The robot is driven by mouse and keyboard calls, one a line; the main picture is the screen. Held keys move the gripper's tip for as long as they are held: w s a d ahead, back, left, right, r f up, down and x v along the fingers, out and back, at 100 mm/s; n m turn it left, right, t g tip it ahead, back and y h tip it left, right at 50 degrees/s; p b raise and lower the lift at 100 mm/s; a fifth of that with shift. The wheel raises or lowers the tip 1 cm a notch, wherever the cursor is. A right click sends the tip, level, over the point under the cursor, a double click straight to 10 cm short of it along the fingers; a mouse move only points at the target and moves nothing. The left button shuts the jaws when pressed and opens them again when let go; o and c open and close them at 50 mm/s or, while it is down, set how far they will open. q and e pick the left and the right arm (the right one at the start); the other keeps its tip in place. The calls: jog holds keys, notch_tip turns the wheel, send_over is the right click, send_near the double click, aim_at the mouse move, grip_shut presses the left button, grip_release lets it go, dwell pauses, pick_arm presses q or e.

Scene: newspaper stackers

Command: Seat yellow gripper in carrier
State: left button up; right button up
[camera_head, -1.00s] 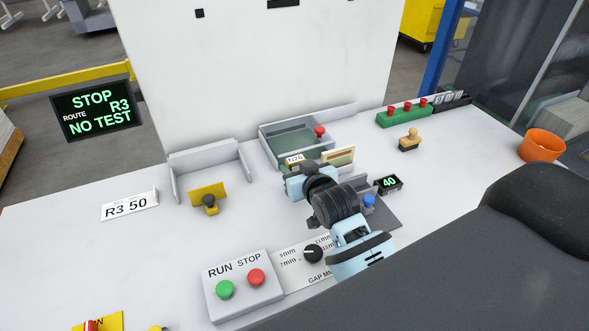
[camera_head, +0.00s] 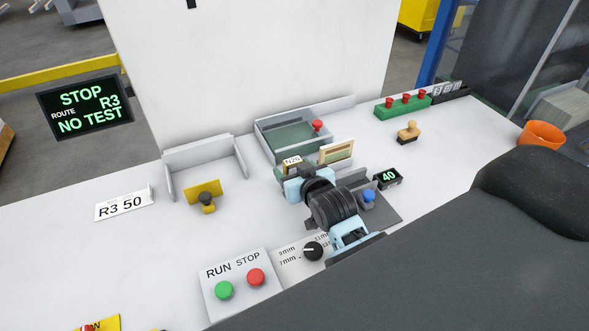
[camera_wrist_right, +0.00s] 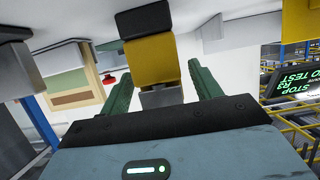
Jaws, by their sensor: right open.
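A yellow block (camera_head: 300,171) with an N20 label sits at my right gripper (camera_head: 285,181) in the head view. In the right wrist view a yellow block with a dark end (camera_wrist_right: 152,60) lies between the open green fingers of the right gripper (camera_wrist_right: 157,85), with gaps visible on both sides. It looks like the same block. I cannot tell which part is the carrier, or whether the block is seated. My left gripper is not in view.
A grey tray (camera_head: 268,138) with a red knob (camera_head: 317,125) and a cream card (camera_head: 337,151) stand behind the gripper. A blue knob (camera_head: 368,195) and a RUN/STOP panel (camera_head: 240,287) are near the arm.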

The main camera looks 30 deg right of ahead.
jog(key=shift+r, duration=0.1)
jog(key=shift+r, duration=0.15)
jog(key=v, duration=1.2)
